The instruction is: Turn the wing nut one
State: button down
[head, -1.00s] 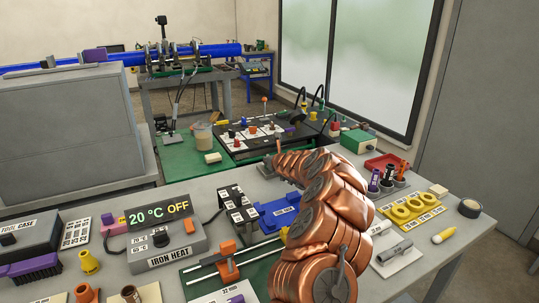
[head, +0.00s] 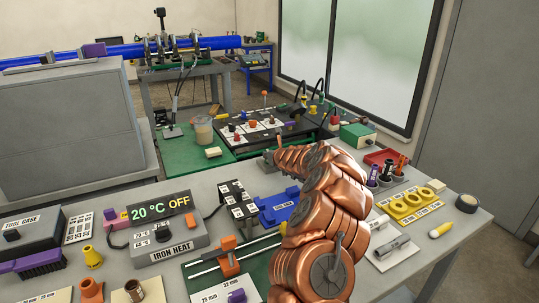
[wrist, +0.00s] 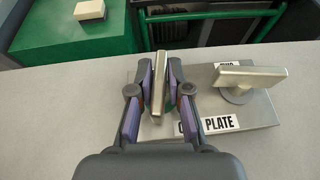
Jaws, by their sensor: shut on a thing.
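In the wrist view, my gripper (wrist: 159,72) is shut on a pale metal wing nut (wrist: 158,95), with one finger on each flat side. The held nut's wing runs nearly up and down in the picture. It sits over the left part of a grey plate (wrist: 258,112). A second wing nut (wrist: 250,76) stands on the plate to the right, its wing lying nearly crosswise. The plate's front label ends in "PLATE"; its start is hidden by my gripper. The label behind the second nut is mostly covered. In the head view, my copper arm hides much of this area.
A green mat (head: 180,160) with a yellowish block (head: 213,152) lies beyond the table edge. An iron heat box (head: 165,240), a blue holder (head: 278,208) and a yellow ring tray (head: 410,203) stand on the grey table around my arm.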

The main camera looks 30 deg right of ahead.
jog(key=shift+r+n+y+p, duration=0.15)
jog(key=shift+n+y+p, duration=0.9)
jog(key=shift+p, duration=2.1)
dwell(0.8)
jog(key=shift+n+y+p, duration=0.75)
jog(key=shift+y+p, duration=0.2)
jog(key=shift+p, duration=0.4)
dwell(0.8)
